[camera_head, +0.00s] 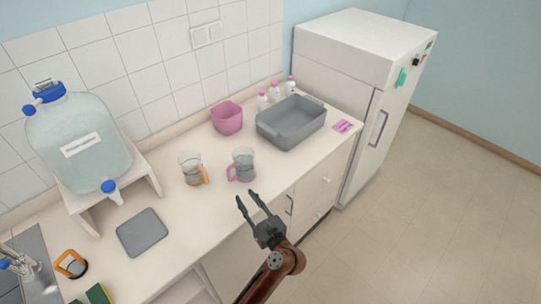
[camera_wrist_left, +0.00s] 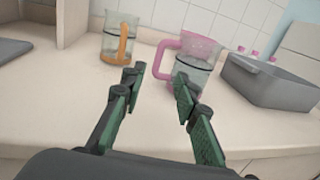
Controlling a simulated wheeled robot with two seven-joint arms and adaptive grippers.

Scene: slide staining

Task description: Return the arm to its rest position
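My left gripper (camera_head: 250,204) is open and empty, in front of the counter edge in the head view. In the left wrist view its two green-padded fingers (camera_wrist_left: 158,95) are spread apart with bare counter between them. The glass jug with the pink handle (camera_head: 243,165) stands upright on the counter beyond the fingertips, apart from them; it also shows in the left wrist view (camera_wrist_left: 190,60). The glass jug with the orange handle (camera_head: 191,167) stands to its left. My right gripper is in neither view.
A grey basin (camera_head: 291,123), a pink container (camera_head: 227,118) and several pink-capped bottles (camera_head: 275,92) stand toward the back right. A water tank (camera_head: 80,142) on a stand, a grey mat (camera_head: 142,232) and a sink (camera_head: 27,265) are at left. A white fridge (camera_head: 352,52) stands at right; floor is clear.

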